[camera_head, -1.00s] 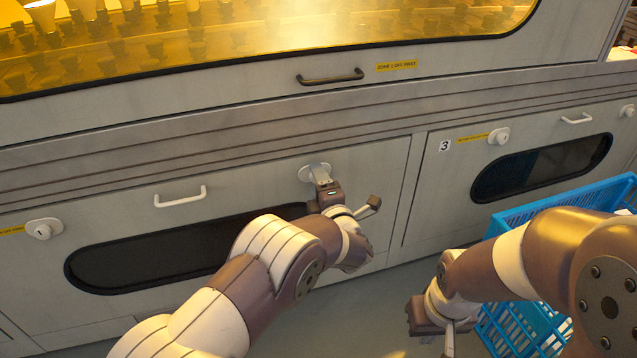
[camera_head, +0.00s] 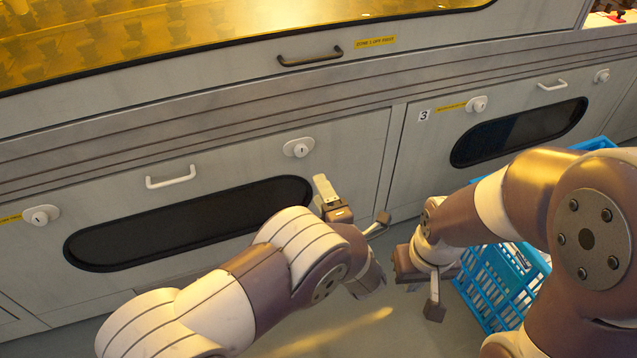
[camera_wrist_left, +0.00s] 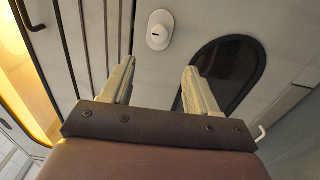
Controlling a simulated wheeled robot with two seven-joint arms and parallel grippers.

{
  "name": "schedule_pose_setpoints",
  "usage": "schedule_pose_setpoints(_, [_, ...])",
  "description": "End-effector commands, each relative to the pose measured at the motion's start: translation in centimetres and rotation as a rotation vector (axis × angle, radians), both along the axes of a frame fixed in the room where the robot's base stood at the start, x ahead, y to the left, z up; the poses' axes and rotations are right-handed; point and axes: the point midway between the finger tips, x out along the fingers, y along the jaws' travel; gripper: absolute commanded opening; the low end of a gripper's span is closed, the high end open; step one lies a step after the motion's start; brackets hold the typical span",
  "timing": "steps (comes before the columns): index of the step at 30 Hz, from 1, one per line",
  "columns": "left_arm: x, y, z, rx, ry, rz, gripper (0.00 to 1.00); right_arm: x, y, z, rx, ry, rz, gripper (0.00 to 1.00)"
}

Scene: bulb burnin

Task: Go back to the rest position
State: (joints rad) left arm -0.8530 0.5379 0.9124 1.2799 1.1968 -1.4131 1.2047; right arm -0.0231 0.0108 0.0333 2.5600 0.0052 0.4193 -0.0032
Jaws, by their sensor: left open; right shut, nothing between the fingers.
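My left gripper (camera_head: 328,192) is open and empty, a little below and right of a round white knob (camera_head: 298,148) on the grey cabinet front. In the left wrist view my left gripper (camera_wrist_left: 158,82) shows two parted fingers with nothing between them. The same knob (camera_wrist_left: 159,30) is ahead of the fingers there, apart from them. My right gripper (camera_head: 434,310) is shut and empty, pointing down beside the blue crate, its fingers partly seen.
A blue crate (camera_head: 487,300) stands on the floor at the right, partly behind my right arm. The cabinet has a white handle (camera_head: 170,177), dark oval windows (camera_head: 188,222) and a dark upper handle (camera_head: 310,58). Bare floor (camera_head: 350,335) lies between my arms.

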Motion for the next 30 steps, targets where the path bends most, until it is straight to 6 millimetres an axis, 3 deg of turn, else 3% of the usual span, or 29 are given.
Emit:
schedule_pose_setpoints(12, [0.1, -0.1, -0.3, 0.034, 0.025, -0.005, 0.60, 0.0, 0.0, -0.1, 0.000, 0.000, 0.000, 0.00])
schedule_pose_setpoints(14, [0.3, -1.2, -2.0, 0.106, 0.129, -0.068, 0.60, 0.0, 0.0, -0.1, 0.000, 0.000, 0.000, 0.00])
schedule_pose_setpoints(16, [-0.6, -3.2, -5.9, 0.274, 0.331, -0.248, 0.60, 0.0, 0.0, -0.1, 0.000, 0.000, 0.000, 0.00])
schedule_pose_setpoints(18, [-3.0, -5.6, -8.6, 0.510, 0.573, -0.542, 0.60, 0.0, 0.0, 0.4, 0.000, 0.000, 0.000, 0.00])
schedule_pose_setpoints(19, [-4.2, -5.7, -8.9, 0.617, 0.674, -0.674, 0.60, 0.0, 0.0, 0.8, 0.000, 0.000, 0.000, 0.00])
schedule_pose_setpoints(21, [-7.8, -3.3, -7.8, 0.855, 0.882, -0.982, 0.60, 0.0, 0.0, 2.1, 0.000, 0.000, 0.000, 0.00])
schedule_pose_setpoints(24, [-13.6, 3.7, -4.3, 1.096, 1.095, -1.335, 0.60, 0.0, 0.0, 3.6, 0.000, -0.001, 0.000, 0.00])
schedule_pose_setpoints(27, [-17.7, 9.6, -0.9, 1.201, 1.212, -1.520, 0.60, 0.0, 0.0, 4.6, 0.000, 0.000, 0.000, 0.00])
schedule_pose_setpoints(30, [-20.9, 14.5, 2.5, 1.235, 1.297, -1.599, 0.60, 0.0, 0.0, 5.7, 0.000, 0.000, 0.000, 0.00])
